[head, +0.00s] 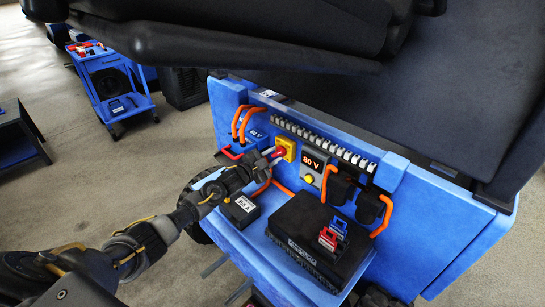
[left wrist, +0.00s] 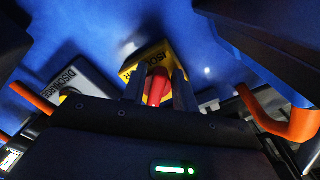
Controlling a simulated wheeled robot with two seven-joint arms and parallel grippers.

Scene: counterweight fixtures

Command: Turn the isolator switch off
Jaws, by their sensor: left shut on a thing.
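The isolator switch is a yellow plate (head: 286,147) with a red handle, on the upright blue panel in the head view. My left gripper (head: 273,155) reaches in from the left and is shut on the red handle. In the left wrist view the red handle (left wrist: 157,86) sits between the two dark fingers, in front of the yellow plate (left wrist: 144,62). The plate's lettering is partly hidden, and I cannot read the handle's position against it. My right gripper is not in view.
Orange cables (head: 382,217) loop close by. A black box (head: 312,240) with red and blue connectors sits on the blue ledge below. A blue cart (head: 110,85) stands at the back left.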

